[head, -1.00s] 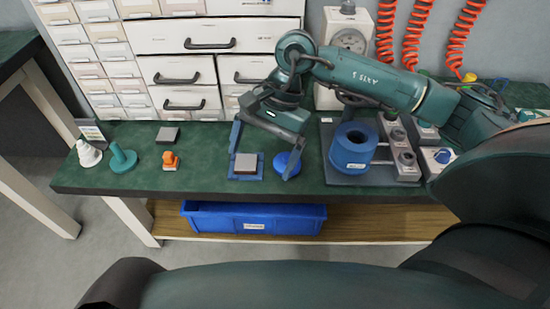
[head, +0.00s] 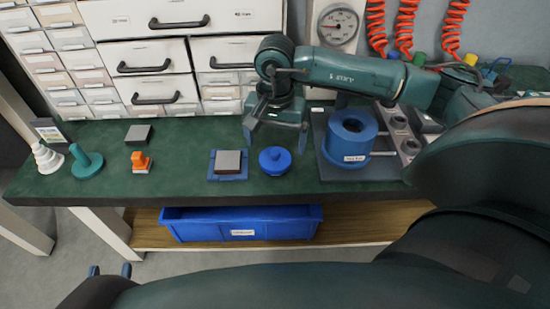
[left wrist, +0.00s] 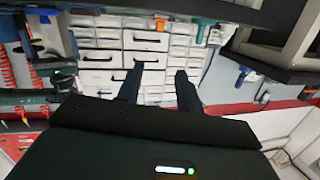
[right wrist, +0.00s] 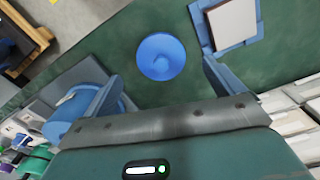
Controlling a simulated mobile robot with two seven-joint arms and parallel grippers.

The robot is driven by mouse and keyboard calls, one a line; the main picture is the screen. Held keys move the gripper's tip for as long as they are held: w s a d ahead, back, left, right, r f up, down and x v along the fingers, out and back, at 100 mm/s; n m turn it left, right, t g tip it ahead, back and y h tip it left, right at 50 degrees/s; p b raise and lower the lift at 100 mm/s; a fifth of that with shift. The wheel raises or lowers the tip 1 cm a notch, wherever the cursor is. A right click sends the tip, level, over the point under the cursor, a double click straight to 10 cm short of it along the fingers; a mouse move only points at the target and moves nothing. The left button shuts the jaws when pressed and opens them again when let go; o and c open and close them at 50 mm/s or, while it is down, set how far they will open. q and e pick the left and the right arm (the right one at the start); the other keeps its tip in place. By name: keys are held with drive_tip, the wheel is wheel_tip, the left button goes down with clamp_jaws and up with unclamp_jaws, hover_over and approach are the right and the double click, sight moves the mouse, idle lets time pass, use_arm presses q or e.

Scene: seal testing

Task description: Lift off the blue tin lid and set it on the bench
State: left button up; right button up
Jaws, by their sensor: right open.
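The blue tin lid (head: 275,160) is round with a small knob on top and sits on the green bench, right of a grey square plate. Whether a tin body is under it is hard to tell. In the right wrist view the lid (right wrist: 161,57) shows from above, just beyond the fingertips and between their lines. My right gripper (head: 276,138) is open and empty behind and above the lid, its fingers (right wrist: 160,83) apart and not touching it. My left gripper (head: 110,270) is low at the lower left, away from the bench; its fingers (left wrist: 159,78) are apart and empty.
The grey plate on a blue base (head: 228,163) stands close left of the lid. A large blue cylinder (head: 350,140) on a grey fixture stands to the right. Bench front beside the lid is clear.

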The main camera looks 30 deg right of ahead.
sight(275, 152)
wheel_tip(275, 152, down, 5)
drive_tip(key=shift+r+b, duration=0.1)
drive_tip(key=shift+b, duration=0.5)
drive_tip(key=shift+w, duration=0.1)
drive_tip(key=c, duration=1)
